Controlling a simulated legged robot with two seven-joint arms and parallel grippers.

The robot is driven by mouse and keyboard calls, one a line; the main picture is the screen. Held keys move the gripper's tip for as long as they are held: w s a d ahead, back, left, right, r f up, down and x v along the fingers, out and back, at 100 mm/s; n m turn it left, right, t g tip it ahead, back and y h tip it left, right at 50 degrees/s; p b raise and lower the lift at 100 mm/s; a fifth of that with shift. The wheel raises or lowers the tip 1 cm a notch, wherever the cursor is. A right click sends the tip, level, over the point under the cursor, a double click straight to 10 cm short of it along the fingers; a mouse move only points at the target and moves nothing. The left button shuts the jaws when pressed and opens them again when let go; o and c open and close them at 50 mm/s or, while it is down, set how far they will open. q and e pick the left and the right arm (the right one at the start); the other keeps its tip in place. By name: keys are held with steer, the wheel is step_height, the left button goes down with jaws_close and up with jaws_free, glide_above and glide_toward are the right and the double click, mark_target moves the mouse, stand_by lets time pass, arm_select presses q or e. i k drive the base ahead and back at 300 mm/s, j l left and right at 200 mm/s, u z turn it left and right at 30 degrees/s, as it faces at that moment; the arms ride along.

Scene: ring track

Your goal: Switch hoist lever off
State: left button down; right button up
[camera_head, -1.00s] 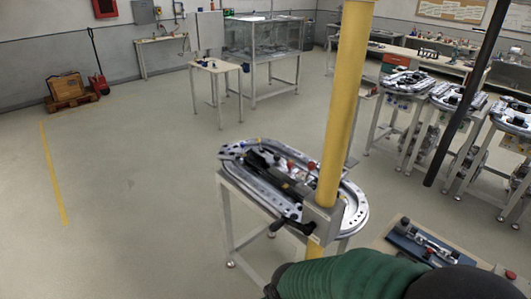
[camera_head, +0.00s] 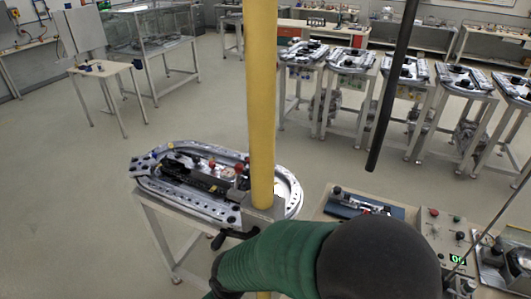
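A yellow pole (camera_head: 262,100) stands upright in front of me. A grey metal box (camera_head: 264,208) is fixed to it low down. A black lever-like handle (camera_head: 226,238) sticks out to the lower left beside this box. I cannot tell whether it is the hoist lever or which position it is in. A green ribbed sleeve and a large black rounded part cover the bottom middle and hide what lies behind them. Neither of my grippers can be made out, and nothing is seen touching the handle.
An oval metal ring track (camera_head: 155,190) on a stand is behind the pole. A control panel (camera_head: 435,232) with a display and buttons is at the lower right. A dark hanging bar (camera_head: 393,95) is right of the pole. Floor is clear at the left.

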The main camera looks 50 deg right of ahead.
mark_target(239, 167)
steer(key=z, duration=0.4)
steer(key=i+j+z, duration=0.1)
steer(key=z, duration=0.25)
steer(key=i+z, duration=0.1)
steer(key=z, duration=0.3)
steer(key=j+z, duration=0.1)
steer(key=z, duration=0.25)
